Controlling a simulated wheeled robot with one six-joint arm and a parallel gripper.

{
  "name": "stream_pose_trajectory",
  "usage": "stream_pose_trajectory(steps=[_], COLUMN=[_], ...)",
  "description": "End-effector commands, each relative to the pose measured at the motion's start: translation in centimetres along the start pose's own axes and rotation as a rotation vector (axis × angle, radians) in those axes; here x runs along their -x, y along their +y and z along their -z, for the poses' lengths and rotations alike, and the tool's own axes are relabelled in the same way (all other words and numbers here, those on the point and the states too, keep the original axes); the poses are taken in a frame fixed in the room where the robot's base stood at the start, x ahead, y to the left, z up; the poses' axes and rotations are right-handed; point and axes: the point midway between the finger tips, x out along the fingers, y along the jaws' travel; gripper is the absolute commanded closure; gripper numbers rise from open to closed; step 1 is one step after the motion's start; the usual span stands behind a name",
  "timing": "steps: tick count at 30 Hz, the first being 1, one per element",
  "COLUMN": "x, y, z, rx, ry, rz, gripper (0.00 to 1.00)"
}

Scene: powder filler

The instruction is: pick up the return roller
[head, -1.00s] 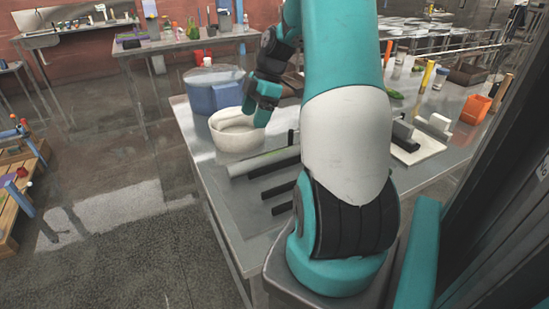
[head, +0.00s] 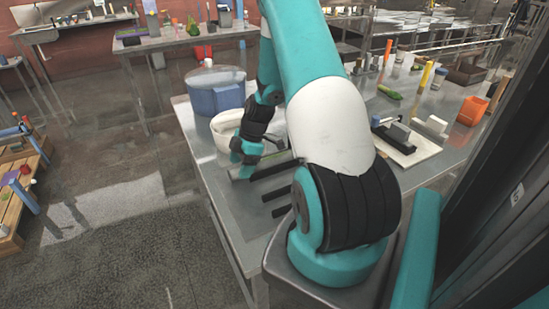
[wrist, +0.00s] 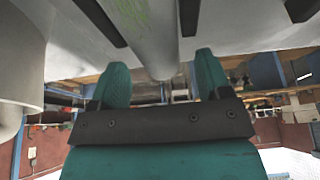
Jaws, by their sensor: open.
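The return roller appears to be the long grey cylinder with a greenish patch, lying on the near table. In the head view, my gripper and arm hide much of it, and a grey stretch (head: 272,161) shows beside the gripper. In the wrist view the roller (wrist: 150,38) runs down from the top edge, and its near end lies between my open fingers. My gripper (head: 245,158) is over the roller's left end. In the wrist view my gripper (wrist: 161,64) has a finger on each side, with gaps visible. I cannot tell its exact height above the roller.
Black bars (head: 276,191) lie beside the roller on the metal table (head: 232,205). A white bowl (head: 222,122) stands just behind my gripper, close to it. A blue container (head: 214,97) is behind the bowl. A white board (head: 407,152) with blocks lies to the right.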

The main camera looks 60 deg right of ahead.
Motion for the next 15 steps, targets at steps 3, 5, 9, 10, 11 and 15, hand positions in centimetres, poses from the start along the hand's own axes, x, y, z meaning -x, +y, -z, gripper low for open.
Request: stream_pose_trajectory(steps=[3,5,9,10,11,15], x=[-1.5,-2.0,-2.5,-2.5,-2.5,-2.5], y=[0.0,0.0,0.1,0.1,0.1,0.1], z=[0.1,0.1,0.0,0.0,0.0,0.0], rx=[-0.001,0.0,0.0,0.0,0.0,-0.001], ry=[0.0,0.0,-0.001,-0.001,-0.001,-0.001], rz=[0.003,0.002,-0.001,-0.001,-0.001,-0.001], gripper=[0.29,0.29,0.29,0.29,0.29,0.43])
